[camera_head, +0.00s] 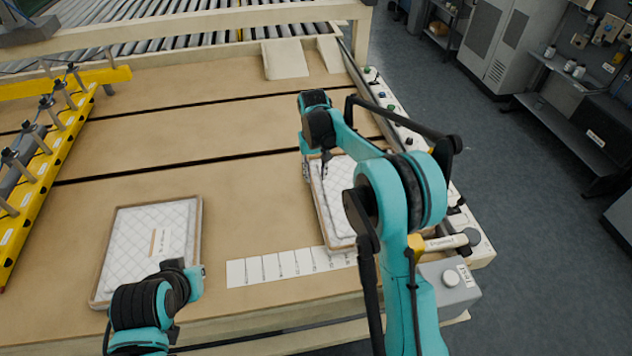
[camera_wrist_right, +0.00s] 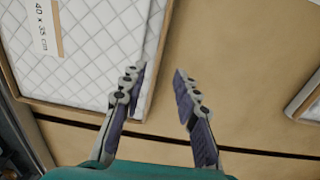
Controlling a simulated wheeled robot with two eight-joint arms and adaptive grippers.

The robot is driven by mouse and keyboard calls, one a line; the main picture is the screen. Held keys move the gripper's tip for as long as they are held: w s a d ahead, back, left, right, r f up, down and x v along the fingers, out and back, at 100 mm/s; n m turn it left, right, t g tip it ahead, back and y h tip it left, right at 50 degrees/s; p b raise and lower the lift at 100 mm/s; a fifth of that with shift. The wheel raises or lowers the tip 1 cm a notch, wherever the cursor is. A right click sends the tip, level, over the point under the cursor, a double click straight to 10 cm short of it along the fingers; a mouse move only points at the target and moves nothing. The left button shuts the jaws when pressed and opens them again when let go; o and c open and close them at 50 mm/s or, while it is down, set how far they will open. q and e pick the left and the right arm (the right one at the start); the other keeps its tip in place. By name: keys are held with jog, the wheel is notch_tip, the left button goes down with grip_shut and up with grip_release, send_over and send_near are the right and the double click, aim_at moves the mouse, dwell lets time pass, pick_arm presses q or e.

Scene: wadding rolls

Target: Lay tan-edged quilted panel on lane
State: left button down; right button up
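A tan-edged quilted panel (camera_head: 340,190) with a white face lies flat at the right of the table, partly hidden by my right arm. In the right wrist view a quilted panel (camera_wrist_right: 95,60) with a printed size label fills the upper left. My right gripper (camera_wrist_right: 160,78) is open and empty there; the panel's tan edge runs between its fingers, one over the quilting, the other over bare tabletop. In the head view the right gripper (camera_head: 317,168) is at the panel's far left corner. A second tan-edged panel (camera_head: 133,247) lies at the left. My left arm covers its near corner; its fingers are not visible.
A row of white marked cards (camera_head: 290,265) lies between the panels. The tan table (camera_head: 230,200) is bare in the middle, crossed by dark slots. A yellow rail (camera_head: 45,170) stands at left, rollers at the back, and a control strip (camera_head: 400,125) along the right edge.

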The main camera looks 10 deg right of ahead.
jog(key=s+d+r+t, duration=0.2)
jog(key=s+r+t, duration=0.1)
jog(key=s+r, duration=1)
jog(key=s+d+f+t, duration=0.1)
jog(key=s+f+t, duration=0.1)
jog(key=s, duration=0.6)
jog(key=s+d+f+t, duration=0.1)
jog(key=s+f+t, duration=0.1)
jog(key=s, duration=0.7)
jog(key=shift+s+f, duration=0.2)
jog(key=shift+f, duration=0.1)
